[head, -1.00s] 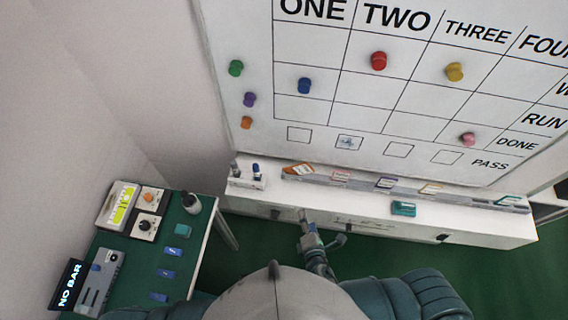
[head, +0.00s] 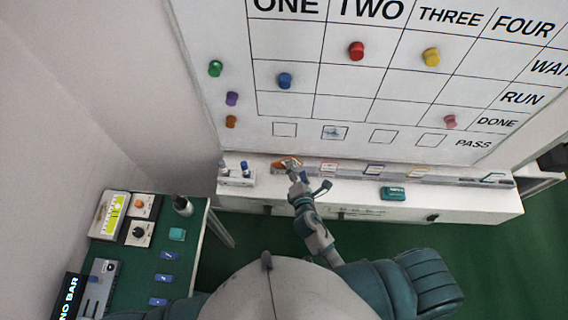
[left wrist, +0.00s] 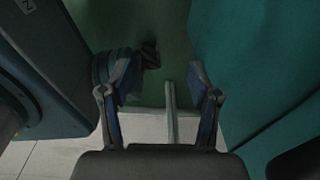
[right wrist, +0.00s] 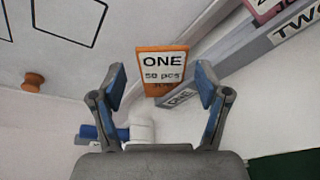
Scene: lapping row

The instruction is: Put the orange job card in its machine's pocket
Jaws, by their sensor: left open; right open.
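The orange job card (right wrist: 162,72) stands upright between the open fingers of my right gripper (right wrist: 161,95) in the right wrist view, a little beyond the fingertips. It reads "ONE" and "50 pcs". It stands at the left end of the grey rack (right wrist: 262,45). In the head view the card (head: 284,163) is partly hidden by my right gripper (head: 294,174). My left gripper (left wrist: 161,95) is open and empty in the left wrist view, over the floor. No machine's pocket can be made out for certain.
A whiteboard (head: 385,95) with coloured magnets rises behind the white ledge (head: 350,208). A teal box (head: 394,193) sits on the ledge, right of my right gripper. A small marker holder (head: 237,177) stands to its left. A green-topped table (head: 190,240) with devices is at left.

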